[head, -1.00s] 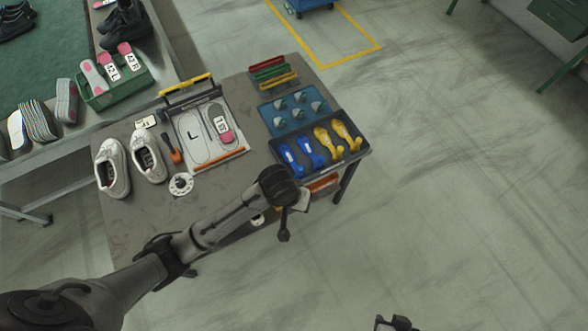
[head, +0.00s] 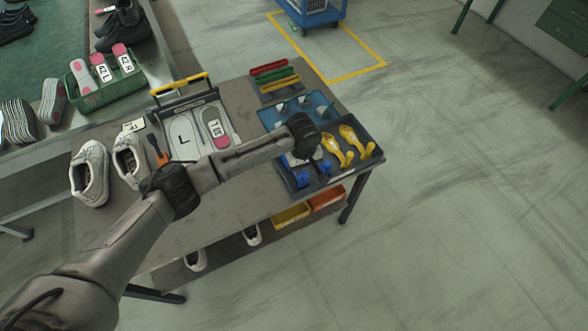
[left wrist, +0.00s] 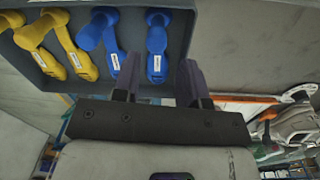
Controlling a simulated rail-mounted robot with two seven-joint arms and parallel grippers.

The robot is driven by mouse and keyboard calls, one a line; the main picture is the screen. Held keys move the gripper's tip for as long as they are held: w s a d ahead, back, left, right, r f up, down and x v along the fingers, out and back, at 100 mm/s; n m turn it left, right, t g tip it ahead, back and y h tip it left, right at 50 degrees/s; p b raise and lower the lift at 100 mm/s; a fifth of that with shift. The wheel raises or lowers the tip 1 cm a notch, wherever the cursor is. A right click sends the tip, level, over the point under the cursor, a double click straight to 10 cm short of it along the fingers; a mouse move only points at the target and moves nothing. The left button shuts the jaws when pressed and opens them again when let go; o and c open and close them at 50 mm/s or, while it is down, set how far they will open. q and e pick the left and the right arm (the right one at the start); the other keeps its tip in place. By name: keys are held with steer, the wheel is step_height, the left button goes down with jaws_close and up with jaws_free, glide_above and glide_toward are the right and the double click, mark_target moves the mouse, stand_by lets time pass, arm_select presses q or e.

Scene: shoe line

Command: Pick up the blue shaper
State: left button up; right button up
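Two blue shapers lie side by side in a dark tray (head: 345,176) with two yellow shapers (head: 350,145). In the head view one blue shaper (head: 303,181) is partly hidden by my left arm and gripper (head: 297,160). The left wrist view shows both, a right-hand blue shaper (left wrist: 157,48) and a left-hand blue shaper (left wrist: 104,38). My left gripper (left wrist: 158,66) is open and empty, its fingers on either side of the right-hand blue shaper's line. I cannot tell how far above it they are. My right gripper is out of view.
A blue holder (head: 318,101) with pale pieces sits behind the tray, partly hidden by my arm. Red, green and yellow bars (head: 275,78) lie farther back. White shoes (head: 90,173) and a board with insoles (head: 185,140) are to the left. Open floor lies right.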

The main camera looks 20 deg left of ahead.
mark_target(304, 179)
arm_select(q)
steer(key=shift+f+b, duration=0.35)
steer(key=shift+f, duration=1.6)
steer(key=f, duration=0.1)
steer(key=f+b, duration=0.1)
steer(key=f, duration=0.2)
steer(key=shift+w+d, duration=0.15)
steer(key=shift+w, duration=0.15)
steer(key=shift+f+b, duration=0.35)
steer(key=shift+f, duration=0.25)
steer(key=shift+c, duration=0.6)
steer(key=c, duration=0.6)
